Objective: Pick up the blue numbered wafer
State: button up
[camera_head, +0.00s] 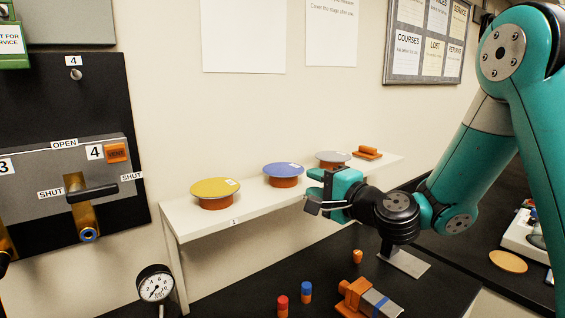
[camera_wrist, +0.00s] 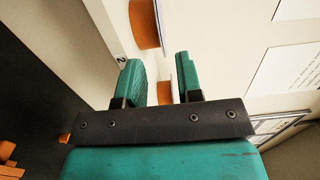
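The blue wafer (camera_head: 283,168) lies flat on an orange round stand on the white shelf, between a yellow wafer (camera_head: 214,187) and a grey wafer (camera_head: 333,156). Its number is too small to read. My gripper (camera_head: 312,192) is to the right of the blue wafer and a little lower in the head view, by the shelf's front edge. In the wrist view my gripper (camera_wrist: 158,75) is open and empty, its two teal fingers apart. An orange stand (camera_wrist: 143,25) with a thin disc edge shows beyond them, and part of another orange piece (camera_wrist: 165,92) shows between them.
The white shelf (camera_head: 190,221) runs along the wall, with a small orange object (camera_head: 368,153) at its far end. Below it, the black bench holds a red cylinder (camera_head: 282,304), a blue one (camera_head: 306,292) and a gauge (camera_head: 155,285). A valve panel (camera_head: 40,180) is at left.

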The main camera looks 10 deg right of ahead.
aim_at(283, 169)
jog(key=p+x, duration=0.1)
jog(key=x, duration=0.1)
jog(key=p+x, duration=0.1)
jog(key=shift+w+a+r+p, duration=0.25)
jog(key=shift+w+p, duration=0.05)
jog(key=shift+p, duration=0.1)
jog(key=shift+w+a+f, duration=0.1)
jog(key=shift+w+f, duration=0.05)
jog(key=shift+w, duration=0.15)
grip_shut()
